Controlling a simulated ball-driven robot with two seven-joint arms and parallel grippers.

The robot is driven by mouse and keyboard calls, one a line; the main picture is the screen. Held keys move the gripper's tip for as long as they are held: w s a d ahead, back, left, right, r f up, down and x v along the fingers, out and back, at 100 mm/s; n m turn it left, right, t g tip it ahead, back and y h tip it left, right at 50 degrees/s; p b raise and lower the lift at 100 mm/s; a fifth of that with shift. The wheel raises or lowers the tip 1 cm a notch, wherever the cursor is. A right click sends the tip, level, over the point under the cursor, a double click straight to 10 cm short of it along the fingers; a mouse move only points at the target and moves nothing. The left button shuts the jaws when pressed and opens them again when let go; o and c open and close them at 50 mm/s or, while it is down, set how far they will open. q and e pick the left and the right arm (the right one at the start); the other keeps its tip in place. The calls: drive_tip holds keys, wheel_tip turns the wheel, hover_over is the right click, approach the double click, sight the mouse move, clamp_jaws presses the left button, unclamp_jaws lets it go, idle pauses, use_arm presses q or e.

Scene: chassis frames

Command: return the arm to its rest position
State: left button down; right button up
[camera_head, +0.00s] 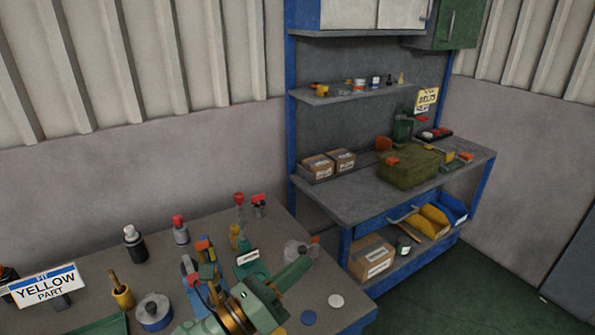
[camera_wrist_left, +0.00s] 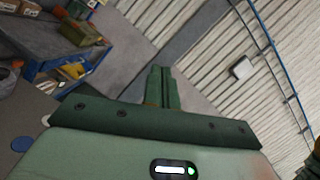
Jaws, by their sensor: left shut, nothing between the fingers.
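My left gripper (camera_head: 294,273) is in the lower middle of the head view, over the right part of the near workbench. Its green fingers are shut with nothing between them, and they point up and to the right. In the left wrist view the two fingers (camera_wrist_left: 161,86) lie together, with the wall behind them. My right gripper is not in view.
A blue-framed bench (camera_head: 345,206) behind carries boxes and a green case (camera_head: 408,168). Green floor shows at right.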

use_arm(q)
drive_tip(key=s+a+f+n+t+y, duration=0.1)
drive_tip(key=a+f+n+t+y, duration=0.15)
drive_tip(key=a+n+y, duration=0.8)
drive_tip(key=a+f+n+t+y, duration=0.1)
drive_tip(key=a+f+n+y, duration=0.3)
drive_tip(key=a+n+y, duration=0.65)
drive_tip(key=s+a+f+n+g, duration=0.4)
drive_tip(key=s+f+n+g, duration=0.1)
drive_tip(key=s+n, duration=0.15)
drive_tip(key=s+a+f+n+g, duration=0.4)
drive_tip(key=s+f+n+g, duration=0.1)
drive_tip(key=s, duration=0.3)
drive_tip(key=s+d+f+g+h+b, duration=0.1)
drive_tip(key=s+d+f+h+b, duration=0.15)
drive_tip(key=f, duration=1.45)
drive_tip(key=s+d+f+g+h+b, duration=0.1)
drive_tip(key=s+d+f+g+b, duration=0.15)
drive_tip(key=f, duration=1.35)
drive_tip(key=s+a+f+n+g+h+b, duration=0.1)
drive_tip(key=s+f+b, duration=0.4)
drive_tip(key=s+f, duration=1.4)
drive_tip(key=shift+s+f+n+g, duration=0.35)
drive_tip(key=shift+n+g, duration=0.45)
drive_tip(key=shift+n, duration=0.45)
